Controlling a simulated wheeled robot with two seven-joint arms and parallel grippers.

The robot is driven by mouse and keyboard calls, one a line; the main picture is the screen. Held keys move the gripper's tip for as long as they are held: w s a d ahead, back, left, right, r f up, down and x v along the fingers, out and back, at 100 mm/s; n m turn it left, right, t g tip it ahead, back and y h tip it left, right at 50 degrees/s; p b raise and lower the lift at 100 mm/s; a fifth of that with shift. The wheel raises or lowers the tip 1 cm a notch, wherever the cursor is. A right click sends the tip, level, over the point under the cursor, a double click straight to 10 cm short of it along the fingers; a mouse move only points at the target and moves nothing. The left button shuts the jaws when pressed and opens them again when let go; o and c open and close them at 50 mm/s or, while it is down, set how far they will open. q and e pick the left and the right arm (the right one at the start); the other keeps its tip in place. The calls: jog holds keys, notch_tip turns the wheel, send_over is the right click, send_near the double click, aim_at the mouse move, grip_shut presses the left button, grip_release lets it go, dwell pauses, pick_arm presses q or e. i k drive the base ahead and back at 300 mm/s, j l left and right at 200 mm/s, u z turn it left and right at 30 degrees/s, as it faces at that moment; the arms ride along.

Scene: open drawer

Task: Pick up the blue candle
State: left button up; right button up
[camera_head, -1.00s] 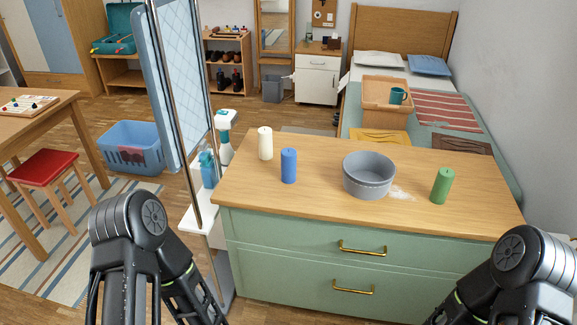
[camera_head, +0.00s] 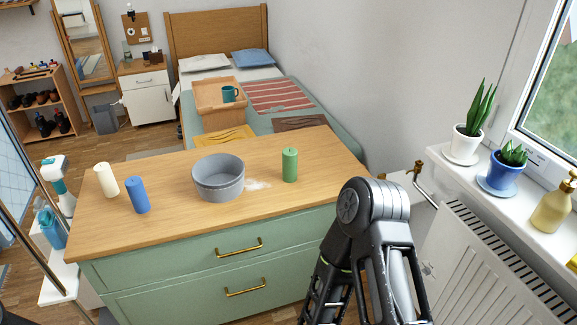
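The blue candle (camera_head: 137,195) stands upright on the wooden top of the green dresser (camera_head: 268,209), near its left end. A cream candle (camera_head: 105,180) stands just left of it and a green candle (camera_head: 290,165) stands to the right. A grey round bowl (camera_head: 218,182) sits between the blue and green candles. Part of my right arm shows in front of the dresser's right side, but its gripper is outside the picture. My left gripper is not in view either.
A shelf with bottles stands left of the dresser. On the right are a radiator (camera_head: 492,270) and a windowsill with potted plants and a yellow soap bottle (camera_head: 554,205). The dresser's front top edge is clear.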

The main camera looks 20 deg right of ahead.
aim_at(137, 192)
jog(key=z, duration=1.35)
jog(key=j, duration=0.95)
jog(key=i+j, duration=0.15)
jog(key=j, duration=0.75)
